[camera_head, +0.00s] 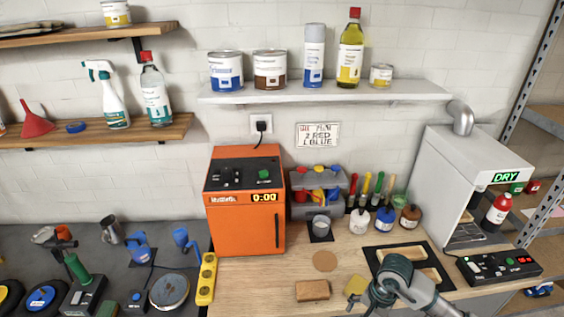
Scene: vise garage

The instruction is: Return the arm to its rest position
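My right arm (420,292) reaches in from the bottom right, over the front of the wooden workbench (240,290). Its rounded grey-green wrist is in view beside the black-framed tray (433,262). The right gripper (378,298) is at the bottom edge, partly hidden by the wrist and cut off, so its fingers cannot be made out. A yellow block (355,285) lies just left of it; I cannot tell whether they touch. My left arm and gripper are not in view.
A brown block (312,290) and a round cork disc (325,261) lie left of the arm. An orange machine (246,215) reading 0:00 stands behind. A grey machine (465,170) marked DRY and a black control box (499,265) stand right. Bottles and a grey organizer line the back.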

